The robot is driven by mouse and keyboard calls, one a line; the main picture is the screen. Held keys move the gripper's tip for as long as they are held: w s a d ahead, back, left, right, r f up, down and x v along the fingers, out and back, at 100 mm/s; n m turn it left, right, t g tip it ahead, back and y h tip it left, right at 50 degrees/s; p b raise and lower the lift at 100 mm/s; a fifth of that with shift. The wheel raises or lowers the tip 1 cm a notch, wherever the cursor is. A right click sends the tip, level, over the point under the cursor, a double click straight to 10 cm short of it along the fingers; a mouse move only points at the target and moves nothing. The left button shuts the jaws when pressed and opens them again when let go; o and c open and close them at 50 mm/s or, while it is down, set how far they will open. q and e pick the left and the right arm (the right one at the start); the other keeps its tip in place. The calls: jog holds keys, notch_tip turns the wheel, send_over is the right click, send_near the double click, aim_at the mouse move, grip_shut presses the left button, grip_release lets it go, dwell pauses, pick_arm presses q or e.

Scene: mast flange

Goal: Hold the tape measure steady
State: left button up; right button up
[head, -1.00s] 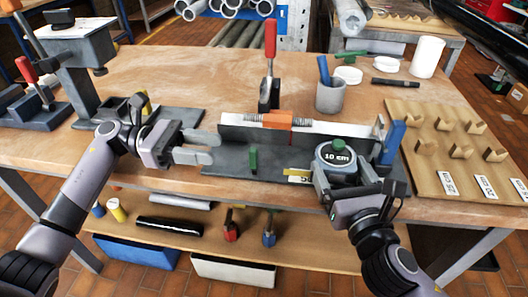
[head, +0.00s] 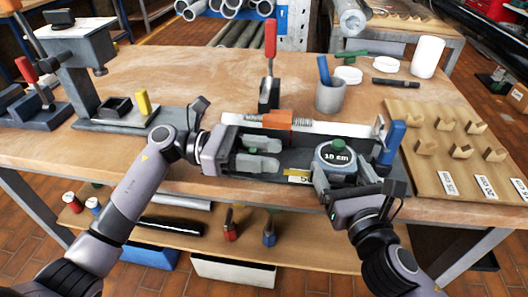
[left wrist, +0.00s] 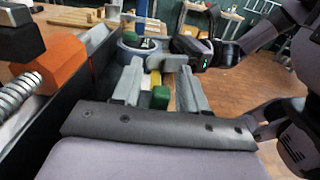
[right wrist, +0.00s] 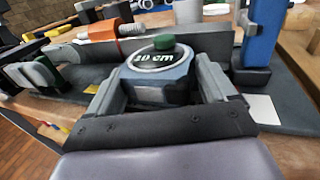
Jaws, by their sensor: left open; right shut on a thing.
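The tape measure (head: 337,156), grey-blue with a green button and a "10 cm" dial, sits at the right part of the dark fixture (head: 300,138). My right gripper (right wrist: 160,95) is shut on it, one finger on each side. A short yellow strip (head: 298,176) lies left of the tape measure. My left gripper (head: 280,154) is open over the fixture, pointing right toward the tape measure with a gap between. In the left wrist view, a green peg (left wrist: 160,97) stands between its fingers, with the yellow strip (left wrist: 155,78) beyond; I cannot tell whether they touch.
An orange clamp (head: 277,120) with a spring sits along the fixture's back wall. A blue upright (head: 391,142) stands at its right end, and a red-handled clamp (head: 269,65) behind. A wooden board with hooks (head: 455,150) lies right.

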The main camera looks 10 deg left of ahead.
aim_at(249, 152)
pick_arm(q)
jog(key=shift+c, duration=0.3)
grip_shut()
jog(key=a, duration=0.4)
jog(key=shift+a, duration=0.6)
jog(key=shift+o, duration=0.3)
grip_release()
